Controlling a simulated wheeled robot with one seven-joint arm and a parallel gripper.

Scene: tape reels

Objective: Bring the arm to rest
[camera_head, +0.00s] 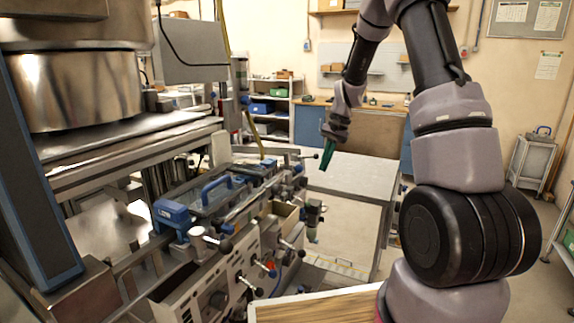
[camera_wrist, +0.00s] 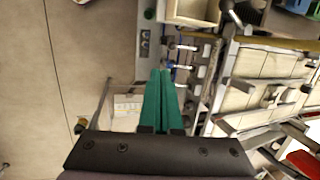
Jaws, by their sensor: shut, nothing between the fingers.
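My gripper (camera_head: 327,155) shows in the head view at the end of my raised arm, pointing down and slightly left, with green fingers. In the wrist view the two green fingers (camera_wrist: 160,74) lie side by side, shut, with nothing held between them. The gripper is in the air in front of a grey-topped table (camera_head: 365,180), clear of everything around it.
A metal machine with a blue-handled tray (camera_head: 215,193), levers and knobs stands at the left. A large steel drum (camera_head: 80,85) is above it. A wooden board (camera_head: 315,306) lies at the bottom. Shelves (camera_head: 270,105) and a blue-doored bench (camera_head: 308,127) stand at the back.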

